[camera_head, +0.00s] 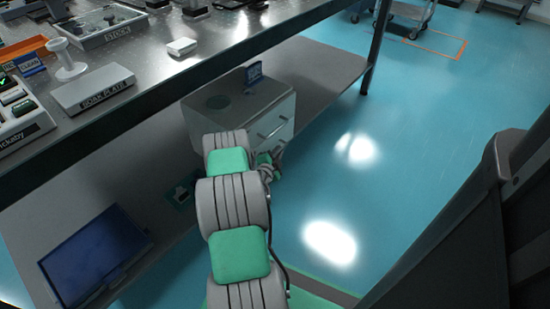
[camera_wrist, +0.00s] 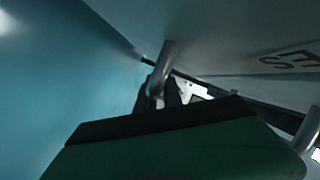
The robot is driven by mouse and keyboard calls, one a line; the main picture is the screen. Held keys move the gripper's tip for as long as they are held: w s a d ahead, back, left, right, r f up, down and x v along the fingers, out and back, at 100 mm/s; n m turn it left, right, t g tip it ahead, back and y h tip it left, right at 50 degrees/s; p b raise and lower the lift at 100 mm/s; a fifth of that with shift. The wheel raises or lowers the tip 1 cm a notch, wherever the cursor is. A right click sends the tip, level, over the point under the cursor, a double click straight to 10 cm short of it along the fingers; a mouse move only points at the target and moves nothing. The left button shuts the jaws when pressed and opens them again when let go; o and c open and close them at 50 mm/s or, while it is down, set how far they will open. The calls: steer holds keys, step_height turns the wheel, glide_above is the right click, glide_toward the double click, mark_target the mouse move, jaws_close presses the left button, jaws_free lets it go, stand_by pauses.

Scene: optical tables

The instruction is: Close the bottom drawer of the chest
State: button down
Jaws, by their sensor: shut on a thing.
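The grey chest (camera_head: 235,104) stands on the shelf under the table, with its drawer fronts facing right. Two bar handles show on its front in the head view; my arm hides the lower part, so I cannot tell how far the bottom drawer is out. My gripper (camera_head: 268,166) is low at the chest's front. In the wrist view, its dark fingers (camera_wrist: 160,97) are closed around a grey metal handle (camera_wrist: 167,62) beside a pale panel (camera_wrist: 235,45) with dark letters. Part of the handle is hidden behind my gripper.
The metal tabletop (camera_head: 215,52) overhangs the chest. A dark screen (camera_head: 95,255) lies on the shelf at lower left. A small blue sign (camera_head: 254,73) stands on the chest.

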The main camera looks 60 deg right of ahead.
steer(key=c, duration=1.6)
jaws_free()
steer(key=shift+w, duration=0.3)
steer(key=shift+o, duration=0.5)
steer(key=shift+s, duration=0.15)
steer(key=p+v, duration=0.2)
steer(key=v, duration=0.5)
steer(key=shift+a, duration=0.35)
steer(key=shift+r, duration=0.15)
